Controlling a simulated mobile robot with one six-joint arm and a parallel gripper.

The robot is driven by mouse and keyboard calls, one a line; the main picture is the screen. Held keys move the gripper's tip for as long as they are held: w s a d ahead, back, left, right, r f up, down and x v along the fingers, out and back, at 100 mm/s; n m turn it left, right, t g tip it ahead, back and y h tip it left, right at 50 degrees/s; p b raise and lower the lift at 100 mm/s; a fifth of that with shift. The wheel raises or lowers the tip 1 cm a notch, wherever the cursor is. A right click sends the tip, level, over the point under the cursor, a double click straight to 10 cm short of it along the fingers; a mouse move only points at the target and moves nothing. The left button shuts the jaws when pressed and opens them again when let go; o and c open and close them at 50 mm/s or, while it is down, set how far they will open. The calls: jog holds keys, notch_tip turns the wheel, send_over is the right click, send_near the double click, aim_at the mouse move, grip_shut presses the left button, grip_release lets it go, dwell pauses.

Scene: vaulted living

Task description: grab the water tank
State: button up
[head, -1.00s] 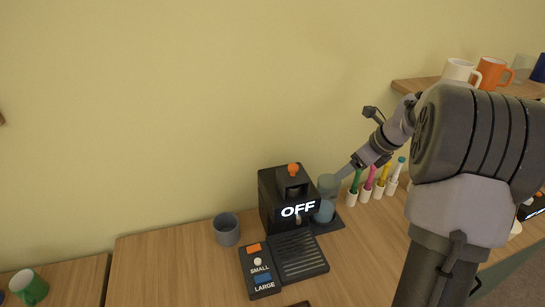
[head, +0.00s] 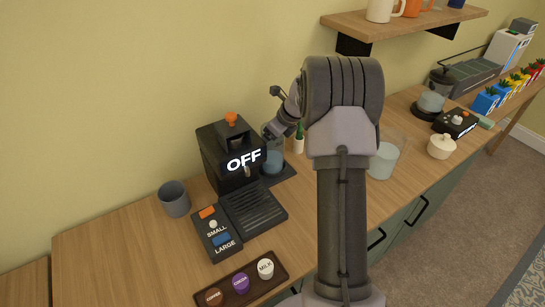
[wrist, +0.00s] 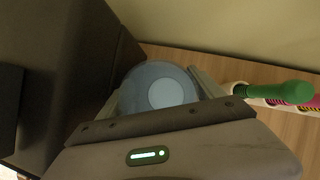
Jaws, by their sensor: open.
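The water tank (head: 273,162) is a blue-grey, see-through round vessel standing upright against the right side of the black coffee machine (head: 222,160). My gripper (head: 272,134) is at the tank's upper part, and my arm reaches to it from the right. In the wrist view the tank (wrist: 158,92) is seen from above as a round blue shape with a paler disc in the middle. My gripper's fingers (wrist: 160,80) are open, one on each side of the tank. I cannot tell whether they touch it.
A grey cup (head: 174,199) stands left of the machine. A tray with coffee, cocoa and milk jars (head: 240,281) lies in front. A clear vessel (head: 384,160) stands farther right. Mugs line the shelf (head: 400,24) above.

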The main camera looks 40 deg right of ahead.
jog(key=shift+r, duration=0.15)
jog(key=shift+c, duration=0.3)
grip_shut()
